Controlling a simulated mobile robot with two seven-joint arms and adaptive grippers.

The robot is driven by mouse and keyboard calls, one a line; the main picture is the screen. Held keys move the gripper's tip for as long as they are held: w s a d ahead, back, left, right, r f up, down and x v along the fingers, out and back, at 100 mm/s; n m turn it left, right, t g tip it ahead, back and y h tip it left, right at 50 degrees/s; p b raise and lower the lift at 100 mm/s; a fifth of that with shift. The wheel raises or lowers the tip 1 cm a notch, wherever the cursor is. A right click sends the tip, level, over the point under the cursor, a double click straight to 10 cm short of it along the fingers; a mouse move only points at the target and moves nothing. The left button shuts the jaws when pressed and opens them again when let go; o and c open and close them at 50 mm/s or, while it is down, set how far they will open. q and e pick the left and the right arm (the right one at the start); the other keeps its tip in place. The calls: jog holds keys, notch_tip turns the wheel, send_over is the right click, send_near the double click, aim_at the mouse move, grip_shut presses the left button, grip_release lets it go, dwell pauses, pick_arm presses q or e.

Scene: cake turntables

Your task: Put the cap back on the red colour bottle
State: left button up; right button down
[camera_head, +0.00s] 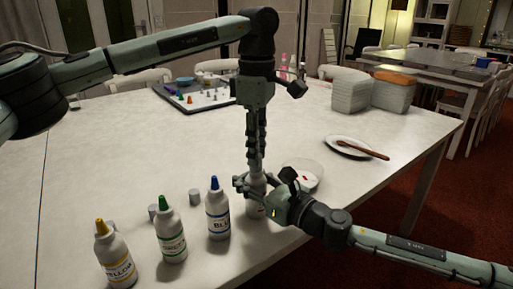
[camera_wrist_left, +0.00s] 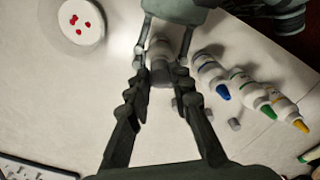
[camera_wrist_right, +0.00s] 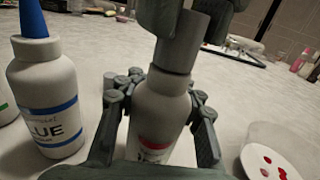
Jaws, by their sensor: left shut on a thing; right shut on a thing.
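The red colour bottle (camera_wrist_right: 158,115), white with a red label band, stands upright on the table. My right gripper (camera_head: 262,190) is shut around its body, and its fingers show on both sides in the right wrist view (camera_wrist_right: 160,100). A grey cap (camera_wrist_right: 183,42) is over the bottle's top, in line with it, and no red tip shows. My left gripper (camera_head: 256,168) points straight down from above and is shut on the cap, which also shows between its fingers in the left wrist view (camera_wrist_left: 160,75). Whether the cap is fully seated I cannot tell.
The blue bottle (camera_head: 218,212), green bottle (camera_head: 170,234) and yellow bottle (camera_head: 115,258) stand uncapped to the left, with loose grey caps (camera_head: 153,212) behind them. A white dish with red drops (camera_wrist_left: 78,22) is close to the right gripper. A plate with a brown utensil (camera_head: 350,146) lies farther right.

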aim_at(264, 188)
pick_arm(q)
jog(key=m, duration=0.5)
jog(key=shift+s, duration=0.1)
jog(key=m, duration=0.7)
jog(key=o, duration=0.7)
jog(key=shift+a, duration=0.1)
jog(key=shift+o, duration=0.2)
notch_tip(264, 188, up, 12)
pick_arm(e)
jog(key=c, duration=0.9)
grip_release()
jog(key=v, duration=1.2)
